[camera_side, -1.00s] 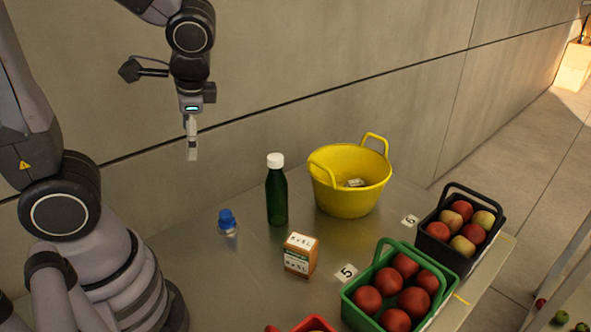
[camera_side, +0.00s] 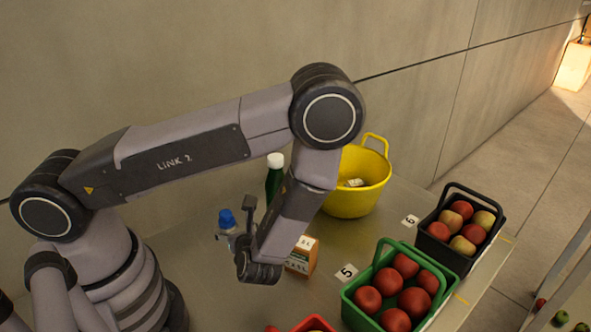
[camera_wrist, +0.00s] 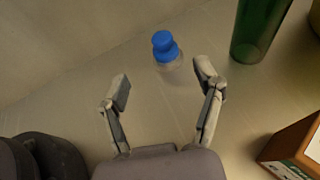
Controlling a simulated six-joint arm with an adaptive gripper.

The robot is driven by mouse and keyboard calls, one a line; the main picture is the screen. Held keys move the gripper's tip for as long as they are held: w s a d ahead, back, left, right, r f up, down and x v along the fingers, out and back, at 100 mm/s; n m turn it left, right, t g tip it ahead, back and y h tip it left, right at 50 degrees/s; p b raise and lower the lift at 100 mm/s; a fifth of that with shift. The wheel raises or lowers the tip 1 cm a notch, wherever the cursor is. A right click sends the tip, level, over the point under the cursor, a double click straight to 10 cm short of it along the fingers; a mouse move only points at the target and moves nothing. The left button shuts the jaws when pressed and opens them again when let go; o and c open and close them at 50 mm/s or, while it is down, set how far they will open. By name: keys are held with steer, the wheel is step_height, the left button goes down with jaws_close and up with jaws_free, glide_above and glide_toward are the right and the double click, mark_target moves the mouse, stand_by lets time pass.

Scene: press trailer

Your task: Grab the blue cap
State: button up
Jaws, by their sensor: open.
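The blue cap (camera_side: 227,217) sits on top of a small clear bottle (camera_side: 229,240) that stands upright on the metal table. In the wrist view the blue cap (camera_wrist: 164,45) and its clear bottle (camera_wrist: 170,67) are beyond my fingertips, a little right of the middle between them. My gripper (camera_wrist: 162,82) is open and empty, its two fingers spread apart. In the side view the fingers are hard to make out beside the bottle, with my wrist just to its right.
A green bottle with a white cap (camera_side: 275,162) stands behind, and it is at the right in the wrist view (camera_wrist: 262,28). A small carton (camera_side: 302,258) stands close by. A yellow tub (camera_side: 364,188), a green basket (camera_side: 420,262) and a black basket (camera_side: 468,262) stand to the right.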

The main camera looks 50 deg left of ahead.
mark_target(226, 214)
steer(key=x, duration=0.7)
steer(key=shift+a, duration=0.15)
steer(key=shift+f+x, duration=0.2)
steer(key=shift+x, duration=1.15)
steer(key=shift+f+x, duration=0.2)
steer(key=shift+x, duration=1.15)
steer(key=shift+c, duration=0.3)
jaws_close()
